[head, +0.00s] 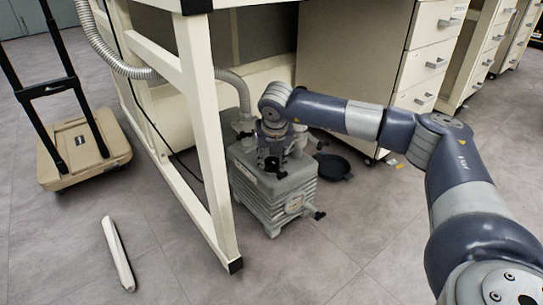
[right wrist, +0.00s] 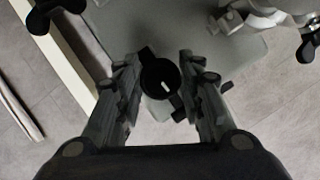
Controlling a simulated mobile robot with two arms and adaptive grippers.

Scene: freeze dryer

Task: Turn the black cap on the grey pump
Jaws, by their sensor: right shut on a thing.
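The grey pump (head: 262,194) stands on the floor beside the leg of the white bench. My right arm reaches in from the right, and my right gripper (head: 272,152) points down over the top of the pump. In the right wrist view the black cap (right wrist: 160,84), round with a small white mark and dark tabs, sits between the two fingers of my right gripper (right wrist: 158,78). The gripper is shut on the cap. In the head view the cap is hard to make out under the gripper. My left gripper is not in view.
The white bench frame (head: 205,130) stands close left of the pump. A ribbed hose (head: 240,84) runs to the pump. A black pan (head: 333,166) lies right of it, drawers (head: 426,68) behind. A beige trolley case (head: 75,150) and a white bar (head: 117,252) are on the left floor.

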